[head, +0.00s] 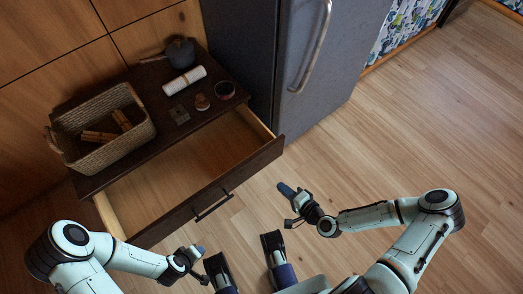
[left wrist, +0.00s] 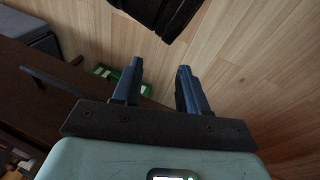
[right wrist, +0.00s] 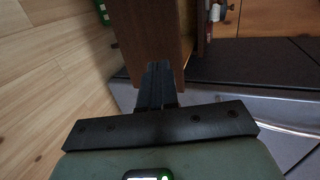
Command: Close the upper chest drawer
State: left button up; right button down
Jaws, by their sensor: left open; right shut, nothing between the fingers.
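The upper chest drawer (head: 180,182) is pulled well out from the dark chest (head: 160,98) and looks empty in the head view. Its dark front carries a bar handle (head: 212,207). My right gripper (head: 283,187) is shut and empty, just off the right end of the drawer front. In the right wrist view its fingertips (right wrist: 158,68) are close to the brown end of the drawer front (right wrist: 150,35); I cannot tell whether they touch. My left gripper (head: 199,250) is open and empty, in front of the drawer's left part. Its open fingers show in the left wrist view (left wrist: 160,75).
On the chest top stand a wicker basket (head: 82,152), a dark pot (head: 180,52), a white roll (head: 184,80) and small jars (head: 224,91). A grey fridge (head: 320,65) stands close on the right. The wooden floor (head: 430,130) is clear to the right.

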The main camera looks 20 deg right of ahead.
jog(key=w+d, duration=0.1)
jog(key=d, duration=0.1)
jog(key=t+b, duration=0.1)
jog(key=b, duration=0.3)
send_near(259, 156)
jog(key=shift+m, duration=0.3)
jog(key=x, duration=0.5)
jog(key=shift+s+a+f, duration=0.1)
jog(key=shift+a+f, duration=0.05)
jog(key=shift+a, duration=0.05)
pick_arm(q)
jog(key=s+a+f+g, duration=0.1)
jog(key=s+f, duration=0.3)
jog(key=f, duration=0.2)
jog(key=shift+a+f+g, duration=0.3)
pick_arm(e)
jog(key=shift+w+a, duration=0.2)
jog(key=shift+w, duration=0.55)
pick_arm(q)
jog(key=shift+w, duration=0.15)
